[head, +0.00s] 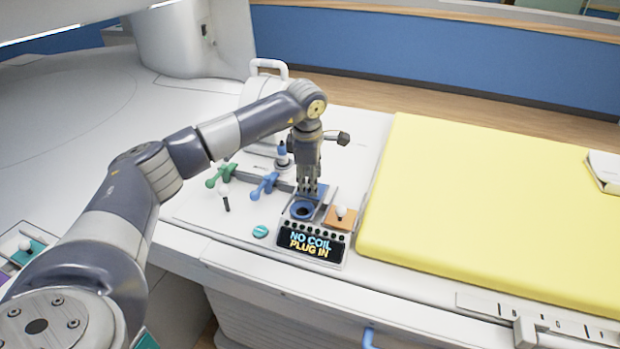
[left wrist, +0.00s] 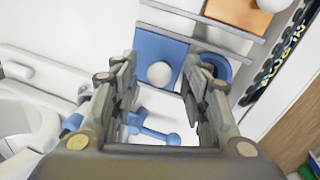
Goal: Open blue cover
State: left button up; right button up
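The blue cover (left wrist: 151,50) is a flat blue plate with a white round knob (left wrist: 159,74), in the left wrist view. In the head view my gripper mostly hides the cover. A blue ring socket (head: 302,211) with a dark hole lies uncovered beside it; it also shows behind the right finger in the left wrist view (left wrist: 221,66). My left gripper (head: 309,194) points down over the cover; in the left wrist view its fingers (left wrist: 160,90) are apart, one on each side of the knob. I cannot tell whether they touch it. My right gripper is not in view.
An orange cover (head: 339,219) with a white knob sits right of the socket. A display (head: 310,243) reads "NO COIL PLUG IN". Blue (head: 264,186) and green (head: 220,175) handles stand to the left. A yellow mattress (head: 480,210) fills the right side.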

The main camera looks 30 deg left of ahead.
pick_arm(q)
jog(key=shift+s+r, duration=0.1)
jog(key=shift+r, duration=0.3)
notch_tip(320, 180, up, 11)
jog(key=s+d, duration=0.1)
jog(key=s, duration=0.1)
pick_arm(e)
jog(key=shift+w, duration=1.05)
pick_arm(q)
jog(key=shift+s, duration=0.1)
